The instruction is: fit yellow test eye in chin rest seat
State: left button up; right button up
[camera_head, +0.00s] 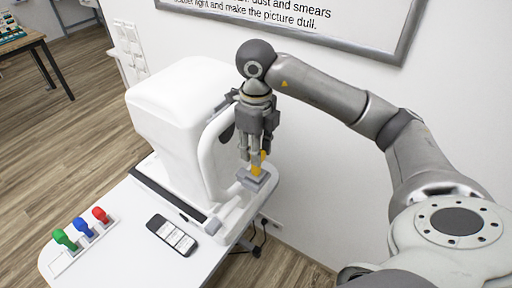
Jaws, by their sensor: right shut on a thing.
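The yellow test eye (256,168) is between the fingers of my right gripper (254,158), which is shut on it. The gripper points down from above. The grey chin rest seat (252,180) is on the right side of the white eye test machine (178,118), directly below the yellow test eye. The lower end of the test eye is at the seat; I cannot tell whether it is inside it or just above it. The fingers hide part of the test eye. My left gripper is not in view.
A rack (68,258) on the white table (120,262) holds a green test eye (64,239), a blue one (83,227) and a red one (100,215). A dark phone (172,235) lies near the machine. The wall with a framed sign (300,25) stands close behind my right arm.

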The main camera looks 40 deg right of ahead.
jog(key=shift+f+b, duration=0.3)
jog(key=o, duration=0.9)
jog(key=shift+r, duration=6.15)
